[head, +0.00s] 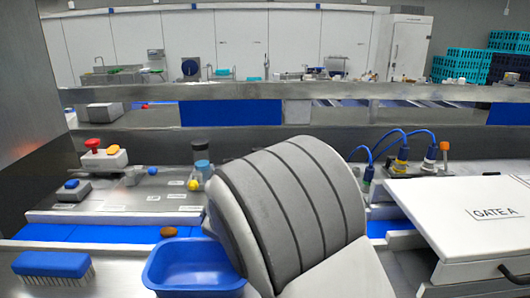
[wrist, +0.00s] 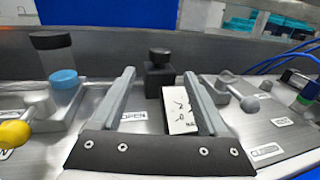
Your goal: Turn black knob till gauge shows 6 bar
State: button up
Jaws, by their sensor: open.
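In the wrist view a black knob (wrist: 159,57) sits on top of a square black block, beyond and between my fingers. My gripper (wrist: 160,78) is open, its two grey fingers apart with nothing between them that I can see touching. A white plate (wrist: 180,112) with dark marks stands just in front of the black block, partly behind the right finger. It may be the gauge, but its marks are too small to read. In the head view my own arm hides the knob, the plate and my gripper.
To the left stand a blue cap (wrist: 63,78), a black-topped post (wrist: 50,42) and a yellow ball (wrist: 14,133). To the right are a grey lever (wrist: 243,96) and blue cables (head: 392,140). A blue tray (head: 195,265), a brush (head: 52,265) and a white Gate A cover (head: 455,205) lie nearer.

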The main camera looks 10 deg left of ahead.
jog(key=w+p, duration=0.1)
jog(key=w, duration=0.8)
jog(key=shift+a+p, duration=0.1)
jog(key=shift+p, duration=0.25)
jog(key=shift+s, duration=0.1)
grip_shut()
jog(key=shift+r, duration=0.1)
